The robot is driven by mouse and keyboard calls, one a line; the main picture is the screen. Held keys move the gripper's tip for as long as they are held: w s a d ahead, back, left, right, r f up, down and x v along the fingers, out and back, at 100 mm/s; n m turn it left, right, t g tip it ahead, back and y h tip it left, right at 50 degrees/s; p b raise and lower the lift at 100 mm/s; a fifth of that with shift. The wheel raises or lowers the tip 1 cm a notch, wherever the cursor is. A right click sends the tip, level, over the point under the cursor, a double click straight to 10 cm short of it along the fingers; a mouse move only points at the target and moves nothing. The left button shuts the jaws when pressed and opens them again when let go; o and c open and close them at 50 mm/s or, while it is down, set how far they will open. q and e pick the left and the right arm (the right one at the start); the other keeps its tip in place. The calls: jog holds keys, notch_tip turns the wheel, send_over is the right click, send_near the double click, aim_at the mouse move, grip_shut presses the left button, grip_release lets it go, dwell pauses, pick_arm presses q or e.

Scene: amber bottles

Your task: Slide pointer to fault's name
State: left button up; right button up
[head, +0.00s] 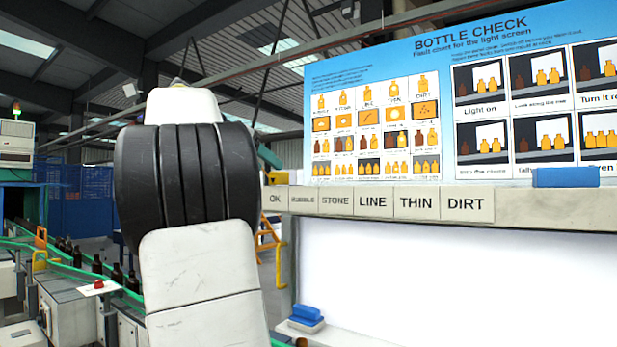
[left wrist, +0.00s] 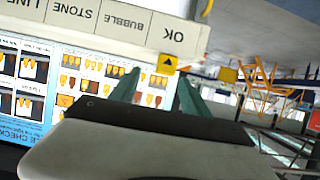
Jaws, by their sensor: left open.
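The name strip (head: 390,203) runs along the top of the white light screen (head: 450,285) and reads OK, BUBBLE, STONE, LINE, THIN, DIRT. The pointer, a yellow tab with a black triangle (left wrist: 166,64), sits at the strip's edge by OK in the left wrist view; in the head view the pointer (head: 277,178) shows just above OK. My left gripper (left wrist: 158,78) is open, its teal fingers either side of the pointer's line; I cannot tell whether they touch it. In the head view my left arm hides most of that gripper. My right gripper is out of view.
The fault chart (head: 430,100) stands behind the strip. A blue block (head: 566,177) is at the strip's right, and another blue block (head: 305,315) is at the screen's lower left. Brown bottles (head: 97,265) stand along a conveyor at left. The screen's visible front is clear.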

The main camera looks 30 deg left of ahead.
aim_at(279, 173)
pick_arm(q)
jog(key=x, duration=0.5)
jog(key=a+x, duration=0.1)
jog(key=x, duration=0.1)
jog(key=shift+w+r, duration=0.15)
jog(key=shift+w, duration=0.35)
grip_shut()
dwell(1.0)
